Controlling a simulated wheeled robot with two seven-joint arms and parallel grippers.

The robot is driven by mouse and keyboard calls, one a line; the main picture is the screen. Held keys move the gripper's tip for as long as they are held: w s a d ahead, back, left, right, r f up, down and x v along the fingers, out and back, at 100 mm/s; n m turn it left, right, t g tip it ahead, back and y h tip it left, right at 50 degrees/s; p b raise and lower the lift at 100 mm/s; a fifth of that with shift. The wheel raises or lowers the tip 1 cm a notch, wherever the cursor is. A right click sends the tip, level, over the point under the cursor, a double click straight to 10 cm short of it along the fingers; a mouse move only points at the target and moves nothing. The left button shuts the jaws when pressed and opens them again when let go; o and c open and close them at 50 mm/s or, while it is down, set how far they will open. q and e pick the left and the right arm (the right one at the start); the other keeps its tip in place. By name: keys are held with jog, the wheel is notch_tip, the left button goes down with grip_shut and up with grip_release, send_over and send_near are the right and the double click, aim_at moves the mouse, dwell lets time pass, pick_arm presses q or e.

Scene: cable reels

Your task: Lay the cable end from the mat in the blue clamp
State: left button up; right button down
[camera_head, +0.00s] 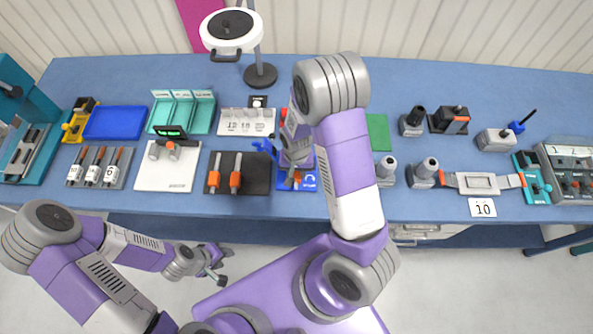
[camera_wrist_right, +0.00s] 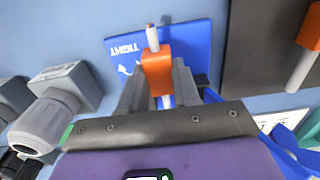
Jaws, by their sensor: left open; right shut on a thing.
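My right gripper (camera_wrist_right: 158,85) is shut on an orange cable end (camera_wrist_right: 157,70) with a pale tip, held over a blue plate (camera_wrist_right: 200,45) marked "TIGHT". In the head view my right gripper (camera_head: 297,178) is above that plate, and my arm hides much of the area. The black mat (camera_head: 255,175) lies just left, with two orange cable ends (camera_head: 213,172) on it. A blue clamp-like piece (camera_head: 264,146) stands behind the mat's right side; its jaws are too small to read. My left gripper (camera_head: 213,262) is open and empty, in front of the table.
A white board (camera_head: 165,178) and a rack of red-tipped tools (camera_head: 98,168) lie to the left. A white labelled box (camera_head: 245,122) stands behind the mat. Grey fittings (camera_head: 424,172) stand right of my right arm. A round lamp (camera_head: 231,30) rises at the back.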

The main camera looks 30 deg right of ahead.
aim_at(297, 173)
jog(key=shift+f+b, duration=0.55)
jog(key=shift+f, duration=0.25)
jog(key=c, duration=0.7)
grip_release()
jog(key=shift+c, duration=0.2)
jog(key=shift+r, duration=0.1)
notch_tip(297, 173, up, 8)
jog(key=shift+f+p, duration=0.25)
jog(key=shift+p, duration=0.25)
jog(key=shift+f, duration=0.1)
